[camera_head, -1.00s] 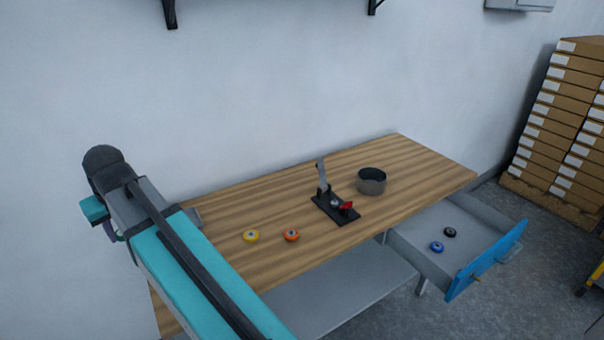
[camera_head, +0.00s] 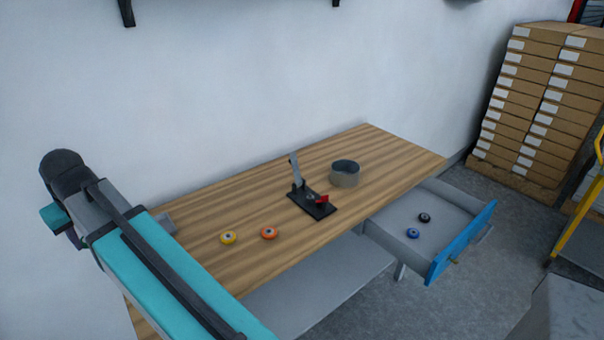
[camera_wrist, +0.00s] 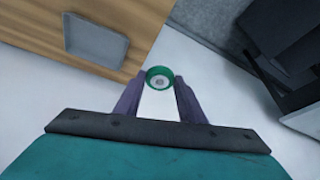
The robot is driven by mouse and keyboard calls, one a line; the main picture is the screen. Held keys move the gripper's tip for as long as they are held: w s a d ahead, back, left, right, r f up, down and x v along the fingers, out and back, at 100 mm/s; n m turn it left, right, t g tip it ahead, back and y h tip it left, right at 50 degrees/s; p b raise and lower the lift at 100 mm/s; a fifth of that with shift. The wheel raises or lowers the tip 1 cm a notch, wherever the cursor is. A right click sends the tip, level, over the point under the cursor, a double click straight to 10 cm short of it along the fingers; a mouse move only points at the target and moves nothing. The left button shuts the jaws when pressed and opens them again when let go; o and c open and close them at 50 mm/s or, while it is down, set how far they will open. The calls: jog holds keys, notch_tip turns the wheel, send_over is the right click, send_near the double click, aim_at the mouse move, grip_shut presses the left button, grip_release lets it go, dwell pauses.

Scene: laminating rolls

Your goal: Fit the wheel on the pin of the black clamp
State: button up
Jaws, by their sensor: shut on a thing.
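In the wrist view my gripper (camera_wrist: 160,84) is shut on a green wheel (camera_wrist: 159,74) with a pale hub, held between the fingertips. The wheel hangs beyond the edge of the wooden table top, over a pale surface. In the head view my arm is at the left and hides the fingertips and the wheel.
On the table (camera_head: 385,151) are a yellow wheel (camera_head: 228,237), an orange wheel (camera_head: 269,233) and a grey round container (camera_head: 345,179). An open drawer (camera_head: 385,229) with a blue front holds a blue wheel (camera_head: 413,233) and a black wheel (camera_head: 424,217). Stacked boxes (camera_head: 535,95) stand at right.

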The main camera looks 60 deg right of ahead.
jog(key=s+d+f+n+p, duration=0.1)
jog(key=d+p, duration=0.2)
jog(key=d, duration=1.5)
jog(key=n+y+p, duration=0.2)
jog(key=n+p, duration=0.2)
jog(key=p, duration=0.3)
send_over(313, 197)
notch_tip(313, 197, down, 3)
jog(key=shift+d+r, duration=0.1)
jog(key=shift+f, duration=0.2)
jog(key=shift+f+b, duration=1.45)
jog(key=shift+f, duration=1.5)
